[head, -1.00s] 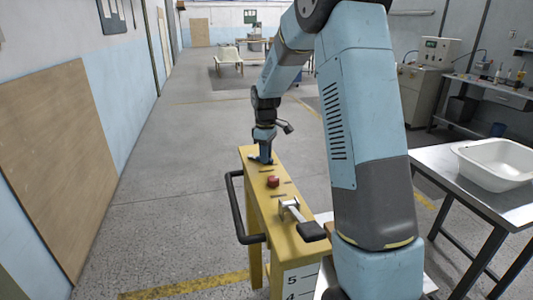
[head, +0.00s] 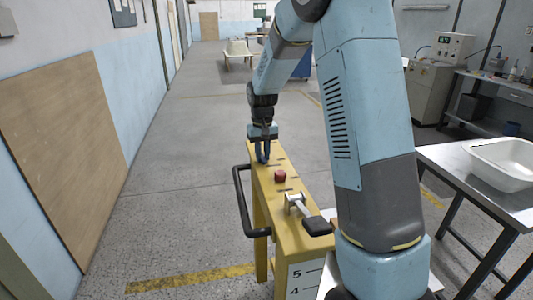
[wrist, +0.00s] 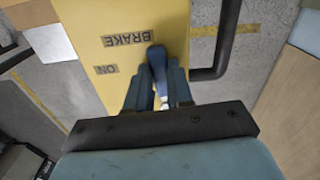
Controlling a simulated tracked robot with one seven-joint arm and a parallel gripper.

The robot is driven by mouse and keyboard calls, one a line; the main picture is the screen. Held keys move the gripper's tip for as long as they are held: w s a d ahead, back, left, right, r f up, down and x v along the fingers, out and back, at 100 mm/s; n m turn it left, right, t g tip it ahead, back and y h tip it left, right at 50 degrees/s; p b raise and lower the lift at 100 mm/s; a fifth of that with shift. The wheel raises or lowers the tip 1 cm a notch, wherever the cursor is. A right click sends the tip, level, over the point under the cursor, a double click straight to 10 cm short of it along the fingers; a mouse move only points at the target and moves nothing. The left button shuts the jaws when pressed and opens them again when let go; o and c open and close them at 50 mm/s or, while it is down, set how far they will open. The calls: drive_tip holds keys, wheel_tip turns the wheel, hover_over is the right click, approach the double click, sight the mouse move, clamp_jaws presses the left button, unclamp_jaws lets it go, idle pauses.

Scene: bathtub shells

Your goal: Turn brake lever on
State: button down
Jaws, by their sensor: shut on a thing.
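The blue brake lever (wrist: 157,58) is on the yellow panel top, its rounded end showing between my gripper's fingers in the wrist view. My gripper (wrist: 158,88) is shut on it, one finger on each side. In the head view my gripper (head: 262,154) points down at the far end of the yellow stand (head: 264,200), and the lever cannot be told apart from the fingers there. In the wrist view a BRAKE label (wrist: 126,38) lies beside the lever's tip and an ON label (wrist: 105,69) lies to the left; both read upside down.
The stand top also carries a red button (head: 280,176) and a metal lever with a black grip (head: 316,226). A black handle bar (head: 240,205) sticks out on the left. A table with a white basin (head: 503,163) stands at right. The floor at left is open.

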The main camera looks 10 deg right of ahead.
drive_tip(key=shift+a+r+m, duration=0.1)
drive_tip(key=shift+a+m, duration=0.05)
drive_tip(key=shift+m, duration=0.35)
drive_tip(key=shift+w, duration=0.1)
drive_tip(key=c, duration=1)
unclamp_jaws()
wheel_tip(320, 180, up, 14)
drive_tip(key=shift+f, duration=0.2)
